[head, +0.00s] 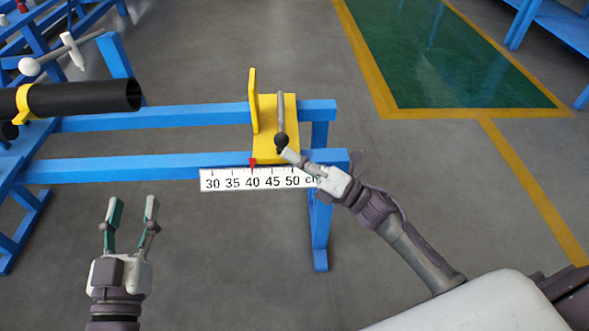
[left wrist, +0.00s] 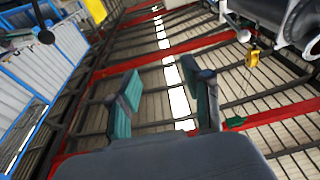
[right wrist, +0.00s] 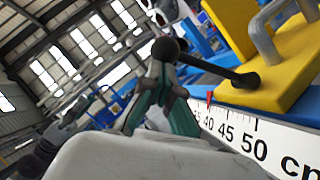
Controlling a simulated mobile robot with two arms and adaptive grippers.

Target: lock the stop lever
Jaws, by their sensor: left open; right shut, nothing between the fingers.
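The yellow stop (head: 268,145) sits across the two blue rails, with an upright yellow plate (head: 253,100) on its left side. Its stop lever has a black ball knob (head: 281,140), which also shows in the right wrist view (right wrist: 165,48) at the end of a dark rod (right wrist: 210,68). My right gripper (head: 289,154) is shut and empty, its fingertips close by the knob. In the right wrist view the fingers (right wrist: 164,85) overlap the knob; I cannot tell whether they touch it. My left gripper (head: 133,208) is open and empty, in front of the rails.
A white scale (head: 225,180) runs along the front blue rail (head: 130,168); a red pointer (head: 252,163) stands near 40. A grey bar (head: 280,108) rises on the stop. A black tube (head: 90,97) with a yellow ring lies at left. Open floor surrounds the rails' right end.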

